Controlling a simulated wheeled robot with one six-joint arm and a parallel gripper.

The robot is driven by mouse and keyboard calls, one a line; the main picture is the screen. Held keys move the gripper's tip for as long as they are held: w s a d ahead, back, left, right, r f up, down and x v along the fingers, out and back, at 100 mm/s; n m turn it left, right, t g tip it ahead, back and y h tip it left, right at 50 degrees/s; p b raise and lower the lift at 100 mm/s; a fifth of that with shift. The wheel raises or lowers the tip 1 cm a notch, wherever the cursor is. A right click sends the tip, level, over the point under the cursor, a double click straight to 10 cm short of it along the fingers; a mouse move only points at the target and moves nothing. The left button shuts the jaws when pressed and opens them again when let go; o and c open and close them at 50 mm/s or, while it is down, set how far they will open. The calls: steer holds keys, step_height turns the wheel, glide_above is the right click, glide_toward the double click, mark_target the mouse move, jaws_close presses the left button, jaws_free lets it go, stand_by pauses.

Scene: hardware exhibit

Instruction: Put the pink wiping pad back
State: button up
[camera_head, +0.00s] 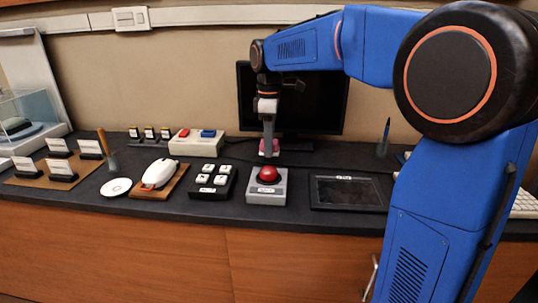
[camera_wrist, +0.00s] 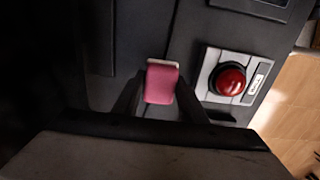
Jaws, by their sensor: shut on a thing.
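The pink wiping pad (camera_head: 269,148) is at the lower end of my gripper (camera_head: 269,135), in front of the dark monitor at the back of the counter. In the wrist view the pink pad (camera_wrist: 161,84) sits between the two dark fingers of my gripper (camera_wrist: 160,95), which are shut on it. A pale edge shows at the pad's far end. The pad is at or just above the dark counter; I cannot tell whether it touches. No separate holder for the pad can be made out.
A red button on a grey box (camera_head: 268,188) stands in front of the gripper; a black tablet (camera_head: 346,192) lies to its right. A key block (camera_head: 212,181), a white mouse on a board (camera_head: 160,174) and a two-button box (camera_head: 196,142) stand left. The monitor (camera_head: 318,100) is close behind.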

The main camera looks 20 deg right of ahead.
steer(key=shift+f, duration=1.95)
steer(key=shift+f, duration=0.15)
steer(key=o, duration=1)
step_height(320, 180, up, 12)
steer(key=shift+r, duration=0.2)
steer(key=shift+s, duration=0.1)
